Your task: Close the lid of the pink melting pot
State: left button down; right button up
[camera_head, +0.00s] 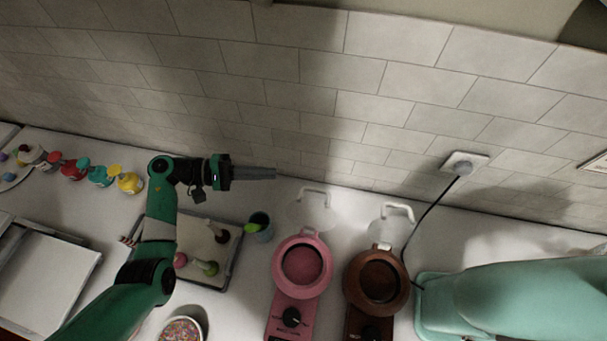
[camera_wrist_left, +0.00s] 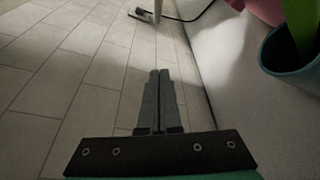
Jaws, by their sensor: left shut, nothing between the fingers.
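The pink melting pot (camera_head: 303,262) stands on the counter with its bowl uncovered. Its clear lid (camera_head: 312,212) with a white handle (camera_head: 314,190) is tilted up behind the bowl, near the wall. A bit of pink shows in the top right of the left wrist view (camera_wrist_left: 262,8). My left gripper (camera_head: 274,173) is shut and empty, above the counter's back edge, pointing right, to the left of the lid and apart from it. Its fingers also show in the left wrist view (camera_wrist_left: 159,72). My right gripper is not in view.
A brown melting pot (camera_head: 377,281) with its lid up stands right of the pink one. A blue cup (camera_head: 260,228) is left of the pink lid. A cable runs to a wall socket (camera_head: 464,163). A mint-green appliance (camera_head: 530,300) fills the right; a tray (camera_head: 235,262) lies left.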

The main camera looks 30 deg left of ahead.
aim_at(313, 207)
pick_arm(q)
jog(key=p+x, duration=0.1)
jog(key=x, duration=0.9)
jog(key=s+p, duration=0.1)
jog(key=s+r+p, duration=0.1)
jog(key=s+d+r+p, duration=0.1)
jog(key=shift+s, duration=0.35)
